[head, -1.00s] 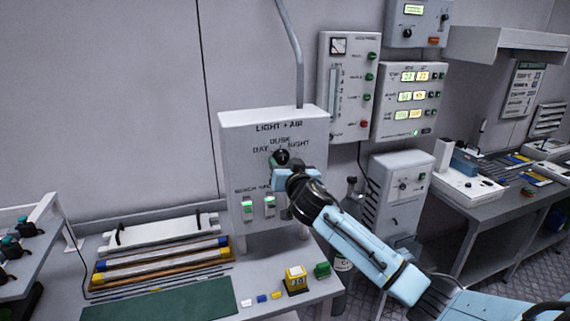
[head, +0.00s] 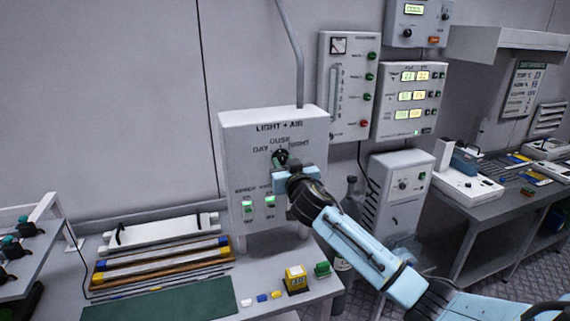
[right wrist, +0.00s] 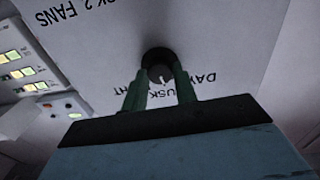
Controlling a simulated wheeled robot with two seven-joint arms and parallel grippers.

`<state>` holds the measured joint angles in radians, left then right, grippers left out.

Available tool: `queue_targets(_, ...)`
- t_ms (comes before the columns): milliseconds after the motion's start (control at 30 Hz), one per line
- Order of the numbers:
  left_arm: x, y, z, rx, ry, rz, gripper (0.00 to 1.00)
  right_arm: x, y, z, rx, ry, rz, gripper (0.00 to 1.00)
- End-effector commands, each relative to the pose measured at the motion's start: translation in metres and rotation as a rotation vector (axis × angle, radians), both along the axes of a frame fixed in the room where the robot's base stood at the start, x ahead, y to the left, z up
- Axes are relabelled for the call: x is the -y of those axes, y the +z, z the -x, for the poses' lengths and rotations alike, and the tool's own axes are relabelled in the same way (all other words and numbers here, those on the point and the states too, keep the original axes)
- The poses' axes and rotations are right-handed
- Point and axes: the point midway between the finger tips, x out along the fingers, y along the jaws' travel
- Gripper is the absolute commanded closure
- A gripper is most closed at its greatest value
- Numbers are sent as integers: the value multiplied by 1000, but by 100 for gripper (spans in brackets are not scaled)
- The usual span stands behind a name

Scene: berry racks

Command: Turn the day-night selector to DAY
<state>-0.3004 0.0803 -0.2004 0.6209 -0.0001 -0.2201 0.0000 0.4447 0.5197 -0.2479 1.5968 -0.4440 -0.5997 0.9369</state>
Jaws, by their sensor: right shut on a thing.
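The day-night selector is a dark round knob (head: 279,155) on the front of the white LIGHT + AIR box (head: 235,150). DAY is printed to its left, DUSK above it and NIGHT to its right. My right gripper (head: 283,163) is at the knob, shut on it. In the right wrist view the labels are upside down, and the green fingers (right wrist: 160,85) lie on both sides of the knob (right wrist: 158,60). A small pale mark shows on the knob, but I cannot tell surely which label it points to. My left gripper is not in view.
Gauge panels (head: 348,85) hang to the right.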

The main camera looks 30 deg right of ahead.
Motion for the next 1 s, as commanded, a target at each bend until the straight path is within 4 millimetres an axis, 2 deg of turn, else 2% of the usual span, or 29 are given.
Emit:
queue_targets(600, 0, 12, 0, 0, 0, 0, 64, 0, 1, 0, -122, -1, 507, 94)
queue_targets(1000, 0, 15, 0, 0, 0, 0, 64, 0, 1, 0, -159, 1, 667, 94)
